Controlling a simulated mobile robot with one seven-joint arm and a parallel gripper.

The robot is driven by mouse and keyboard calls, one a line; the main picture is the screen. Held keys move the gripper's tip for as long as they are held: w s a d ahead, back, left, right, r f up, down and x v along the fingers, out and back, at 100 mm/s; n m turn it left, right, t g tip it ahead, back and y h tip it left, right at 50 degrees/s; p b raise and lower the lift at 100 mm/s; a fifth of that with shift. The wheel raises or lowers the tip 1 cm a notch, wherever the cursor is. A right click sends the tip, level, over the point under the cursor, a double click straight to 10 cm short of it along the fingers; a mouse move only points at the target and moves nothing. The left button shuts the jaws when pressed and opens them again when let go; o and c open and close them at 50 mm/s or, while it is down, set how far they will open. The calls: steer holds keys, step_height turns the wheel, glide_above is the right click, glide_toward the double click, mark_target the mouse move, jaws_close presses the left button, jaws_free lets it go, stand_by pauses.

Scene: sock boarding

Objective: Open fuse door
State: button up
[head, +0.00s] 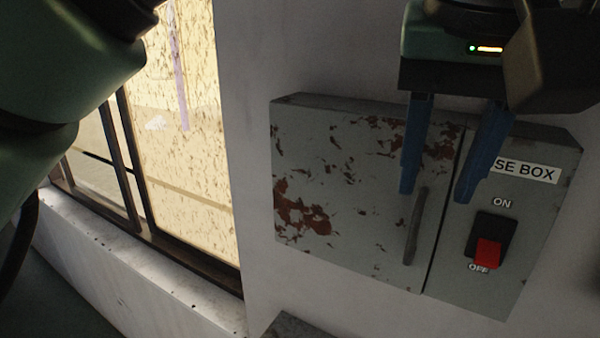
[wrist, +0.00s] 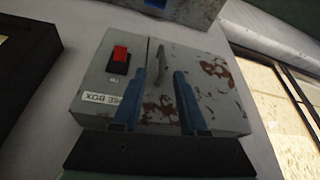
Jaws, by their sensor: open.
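The grey fuse box hangs on the white wall, with its rust-patched door (head: 330,190) shut. A thin vertical handle (head: 415,228) runs near the door's right edge. My gripper (head: 435,193) is open, its two blue fingers pointing down in front of the box. In the head view the fingertips lie above and to either side of the handle's top. In the wrist view the door (wrist: 205,90) is to the right, and the handle (wrist: 160,66) shows beyond and between the blue fingers (wrist: 162,78). I see no contact with the handle.
Right of the door is a fixed panel with a red switch (head: 488,253) at OFF and a "FUSE BOX" label (head: 527,168), partly hidden by a finger. A window (head: 190,130) with a sill (head: 130,270) is on the left. A grey object (head: 290,326) lies below the box.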

mark_target(416, 229)
steer(key=b+x, duration=0.2)
steer(key=x, duration=0.2)
steer(key=w+b+x, duration=0.1)
steer(key=b+x, duration=0.1)
steer(key=x, duration=0.2)
steer(key=shift+a, duration=0.1)
steer(key=shift+f+b, duration=0.6)
steer(key=shift+f, duration=0.05)
steer(key=shift+w+d+f, duration=0.25)
steer(key=shift+w+f, duration=0.2)
steer(key=shift+w, duration=0.1)
steer(key=shift+s+r, duration=0.1)
steer(key=shift+s, duration=0.15)
steer(key=shift+c, duration=0.6)
steer(key=shift+w, duration=0.1)
jaws_close()
